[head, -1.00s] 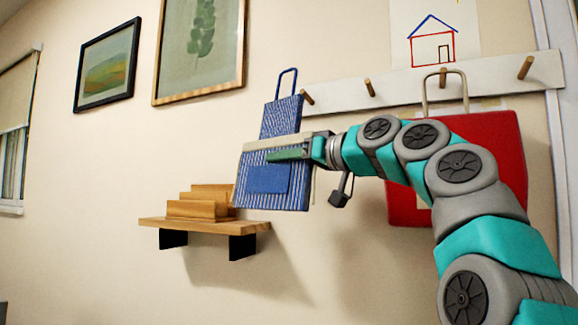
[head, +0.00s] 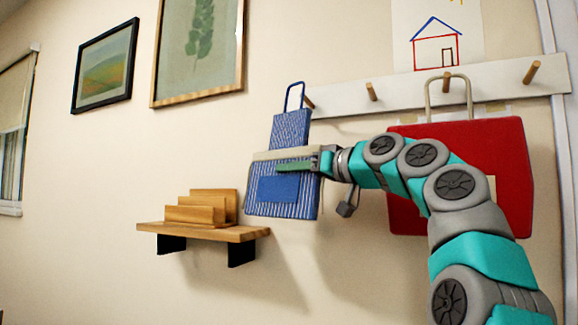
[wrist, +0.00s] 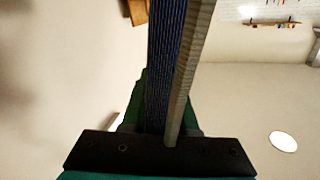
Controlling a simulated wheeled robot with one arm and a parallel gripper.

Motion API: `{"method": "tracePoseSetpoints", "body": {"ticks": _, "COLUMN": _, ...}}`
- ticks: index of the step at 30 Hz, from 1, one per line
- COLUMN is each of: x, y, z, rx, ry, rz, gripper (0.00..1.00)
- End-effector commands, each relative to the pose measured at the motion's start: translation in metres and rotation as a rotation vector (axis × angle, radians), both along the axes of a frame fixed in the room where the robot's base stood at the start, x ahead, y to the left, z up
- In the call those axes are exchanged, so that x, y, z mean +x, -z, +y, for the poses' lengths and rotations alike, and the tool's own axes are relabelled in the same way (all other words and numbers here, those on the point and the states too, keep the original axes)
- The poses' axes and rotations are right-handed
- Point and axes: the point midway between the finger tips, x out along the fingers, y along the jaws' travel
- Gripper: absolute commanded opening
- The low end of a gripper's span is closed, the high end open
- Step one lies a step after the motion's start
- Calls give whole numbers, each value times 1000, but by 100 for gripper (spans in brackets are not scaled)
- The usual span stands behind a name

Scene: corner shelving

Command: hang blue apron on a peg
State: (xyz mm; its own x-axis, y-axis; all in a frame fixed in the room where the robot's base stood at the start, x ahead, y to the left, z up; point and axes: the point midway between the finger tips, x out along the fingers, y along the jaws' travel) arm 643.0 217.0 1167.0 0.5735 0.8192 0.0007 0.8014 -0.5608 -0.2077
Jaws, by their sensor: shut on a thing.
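The blue striped apron (head: 290,195) hangs upright from my gripper (head: 300,166), with its neck loop (head: 294,95) on top. My gripper is shut on the apron at its middle; in the wrist view the apron (wrist: 165,60) runs edge-on between the fingers. The loop stands just left of the leftmost peg (head: 308,102) on the white peg rail (head: 420,90). I cannot tell whether the loop touches that peg. Other pegs are the second one (head: 372,92), one with a red bag's handle on it (head: 446,82), and the far right one (head: 531,72).
The red bag (head: 500,170) hangs behind my arm. A wooden shelf (head: 205,231) with a wooden holder (head: 205,208) juts from the wall at lower left. Two framed pictures (head: 105,70) (head: 198,50) hang at upper left. The second peg looks bare.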

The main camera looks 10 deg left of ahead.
Motion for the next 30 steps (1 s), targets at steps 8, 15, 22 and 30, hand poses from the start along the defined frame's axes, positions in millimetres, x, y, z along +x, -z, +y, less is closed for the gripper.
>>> {"method": "tracePoseSetpoints", "body": {"ticks": 8, "x": 15, "y": 0, "z": -5, "rx": 2, "ry": 0, "rz": 2, "gripper": 0}}
{"method": "tracePoseSetpoints", "body": {"ticks": 15, "x": 26, "y": 0, "z": -9, "rx": 0, "ry": 0, "rz": -1, "gripper": 0}}
{"method": "tracePoseSetpoints", "body": {"ticks": 22, "x": 38, "y": 1, "z": -13, "rx": 0, "ry": -1, "rz": 1, "gripper": 0}}
{"method": "tracePoseSetpoints", "body": {"ticks": 30, "x": 52, "y": 6, "z": -18, "rx": 0, "ry": -1, "rz": 3, "gripper": 0}}
